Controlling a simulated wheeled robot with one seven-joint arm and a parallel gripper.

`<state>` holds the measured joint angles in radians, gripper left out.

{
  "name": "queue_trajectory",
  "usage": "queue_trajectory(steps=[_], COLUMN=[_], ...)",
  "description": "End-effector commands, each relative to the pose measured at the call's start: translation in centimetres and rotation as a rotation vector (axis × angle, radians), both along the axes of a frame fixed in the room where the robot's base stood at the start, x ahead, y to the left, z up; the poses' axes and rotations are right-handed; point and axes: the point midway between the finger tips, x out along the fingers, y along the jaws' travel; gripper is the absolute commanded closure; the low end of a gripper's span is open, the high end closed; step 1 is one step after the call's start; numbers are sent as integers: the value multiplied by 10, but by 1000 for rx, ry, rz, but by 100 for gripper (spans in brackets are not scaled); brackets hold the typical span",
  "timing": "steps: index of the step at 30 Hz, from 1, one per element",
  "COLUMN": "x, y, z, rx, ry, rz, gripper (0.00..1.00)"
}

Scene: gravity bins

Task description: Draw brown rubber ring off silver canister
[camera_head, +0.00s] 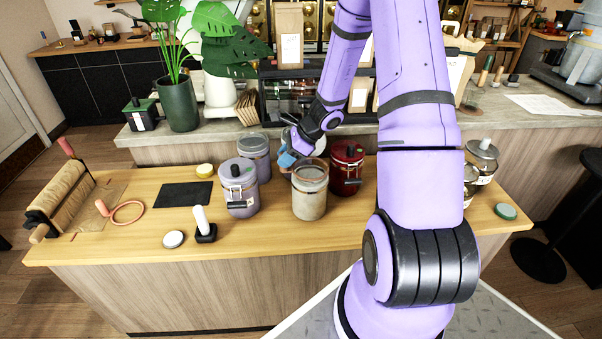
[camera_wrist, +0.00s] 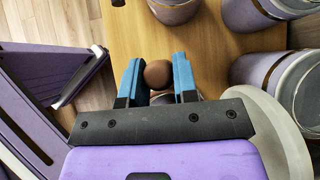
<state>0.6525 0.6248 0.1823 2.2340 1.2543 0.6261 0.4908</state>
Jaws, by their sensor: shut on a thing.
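My gripper (camera_head: 287,160) is low over the counter among the canisters, with its blue fingers beside the back-left rim of the pale silver-grey canister (camera_head: 310,200). That canister stands upright with a brownish band around its top. In the wrist view my gripper (camera_wrist: 158,84) is shut on a brown rounded piece (camera_wrist: 158,74), which looks like the grip of the brown rubber ring. The rest of the ring is not clear there, and I cannot tell how it sits on the canister.
A lavender canister (camera_head: 239,190) stands left, a grey-lavender one (camera_head: 256,158) behind it, and a dark red one (camera_head: 347,170) close right. The counter's front edge is clear.

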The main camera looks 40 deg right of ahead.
Motion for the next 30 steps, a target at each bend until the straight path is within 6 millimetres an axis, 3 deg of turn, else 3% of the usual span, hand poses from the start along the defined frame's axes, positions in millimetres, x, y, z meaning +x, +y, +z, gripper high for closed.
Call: queue_trajectory(steps=[18,30], x=[0,0], y=[0,0], z=[32,35], rx=[-1,0], ry=[-1,1], rz=[0,-1], gripper=[100,100])
